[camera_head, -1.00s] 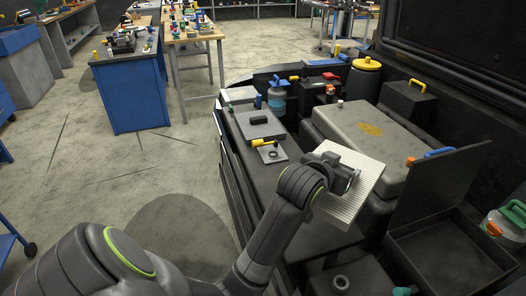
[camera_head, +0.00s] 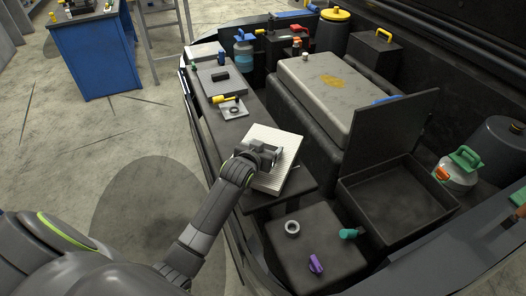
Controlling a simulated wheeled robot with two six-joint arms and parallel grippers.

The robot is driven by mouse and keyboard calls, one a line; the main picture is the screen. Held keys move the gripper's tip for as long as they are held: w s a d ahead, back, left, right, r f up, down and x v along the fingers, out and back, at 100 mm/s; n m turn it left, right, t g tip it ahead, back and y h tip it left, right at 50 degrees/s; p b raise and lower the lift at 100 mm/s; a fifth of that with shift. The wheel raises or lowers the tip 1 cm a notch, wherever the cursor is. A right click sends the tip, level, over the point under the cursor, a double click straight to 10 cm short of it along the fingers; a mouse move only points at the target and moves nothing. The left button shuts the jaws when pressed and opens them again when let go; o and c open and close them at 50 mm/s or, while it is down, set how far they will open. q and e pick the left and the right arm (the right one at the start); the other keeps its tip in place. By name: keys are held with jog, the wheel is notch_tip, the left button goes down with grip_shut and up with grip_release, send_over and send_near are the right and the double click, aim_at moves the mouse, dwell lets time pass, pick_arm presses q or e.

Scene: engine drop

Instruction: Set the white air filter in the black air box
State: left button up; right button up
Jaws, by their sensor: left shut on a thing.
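The white air filter (camera_head: 285,146) is a flat ribbed panel. My left gripper (camera_head: 268,154) is shut on it and covers part of its left side. The filter is over the dark ledge at the near side of the engine bay, and I cannot tell whether it touches the ledge. The black air box (camera_head: 393,203) is to the lower right of the filter, apart from it. It is open and looks empty. Its lid (camera_head: 392,130) stands raised at the back left. My right gripper is not in view.
A grey engine cover (camera_head: 322,88) lies beyond the filter. A dark block (camera_head: 312,245) with a metal ring (camera_head: 292,228), a purple knob (camera_head: 315,264) and a teal knob (camera_head: 350,233) is in front of the box. A green-capped bottle (camera_head: 459,169) stands to its right.

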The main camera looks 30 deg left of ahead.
pick_arm(q)
jog(key=shift+f, duration=1.25)
jog(key=shift+f, duration=0.1)
jog(key=shift+f, duration=0.1)
jog(key=o, duration=1.1)
